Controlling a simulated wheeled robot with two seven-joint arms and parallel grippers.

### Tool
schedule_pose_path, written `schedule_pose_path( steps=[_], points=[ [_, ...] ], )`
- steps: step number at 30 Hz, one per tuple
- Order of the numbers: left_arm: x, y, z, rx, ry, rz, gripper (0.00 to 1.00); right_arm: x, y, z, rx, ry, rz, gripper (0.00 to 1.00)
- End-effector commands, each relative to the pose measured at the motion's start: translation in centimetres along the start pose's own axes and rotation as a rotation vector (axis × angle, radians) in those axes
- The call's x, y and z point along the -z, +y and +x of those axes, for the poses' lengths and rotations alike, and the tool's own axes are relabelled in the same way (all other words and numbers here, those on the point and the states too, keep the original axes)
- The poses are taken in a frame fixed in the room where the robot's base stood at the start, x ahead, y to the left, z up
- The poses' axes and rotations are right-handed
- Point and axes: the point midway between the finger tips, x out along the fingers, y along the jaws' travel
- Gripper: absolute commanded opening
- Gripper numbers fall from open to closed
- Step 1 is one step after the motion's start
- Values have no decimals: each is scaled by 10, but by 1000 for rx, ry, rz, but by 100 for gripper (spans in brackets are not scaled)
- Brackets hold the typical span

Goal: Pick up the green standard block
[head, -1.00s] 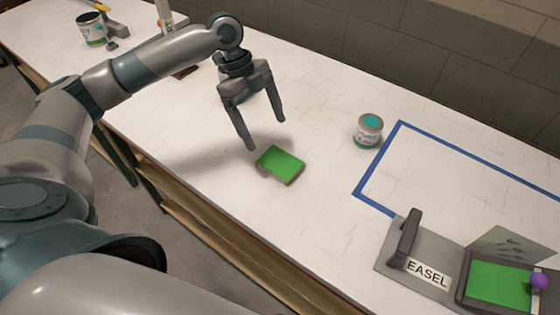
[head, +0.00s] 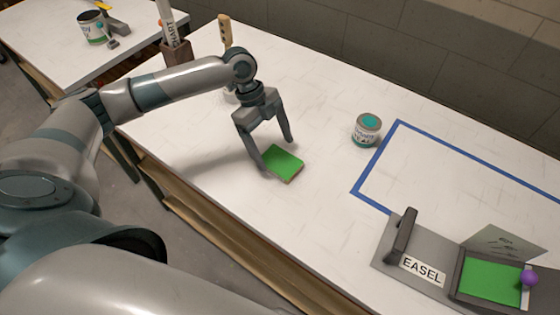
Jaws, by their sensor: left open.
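The green standard block (head: 283,162) is a flat block with a bright green top and brownish sides. It lies on the white table near its front edge. My left gripper (head: 277,155) is open and points down at the block. One finger is at the block's left edge and the other is just behind it; I cannot tell whether either touches it. Nothing is seen held between the fingers. My right gripper is not in view.
A paint can (head: 366,130) with a teal top stands to the right, by a blue taped outline (head: 372,165). A grey easel (head: 421,258) with a green panel (head: 491,281) and purple knob is at the lower right. A brush holder (head: 177,54) stands behind my left arm.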

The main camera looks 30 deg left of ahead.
Motion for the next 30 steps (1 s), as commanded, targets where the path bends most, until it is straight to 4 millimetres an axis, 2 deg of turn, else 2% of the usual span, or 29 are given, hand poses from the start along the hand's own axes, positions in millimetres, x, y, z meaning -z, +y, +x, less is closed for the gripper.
schedule_pose_path(
  steps=[4, 10, 25, 26, 30],
  points=[
    [3, 1, 15, -4, 0, -1, 84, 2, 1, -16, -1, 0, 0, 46],
    [2, 1, 36, -2, -1, 0, 84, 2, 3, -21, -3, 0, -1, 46],
    [1, 0, 39, -1, -1, 0, 84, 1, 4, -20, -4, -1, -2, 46],
    [1, 0, 39, -1, -1, 0, 82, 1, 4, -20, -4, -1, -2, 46],
    [1, 0, 39, -1, -1, 0, 48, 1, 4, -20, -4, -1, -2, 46]
  ],
)
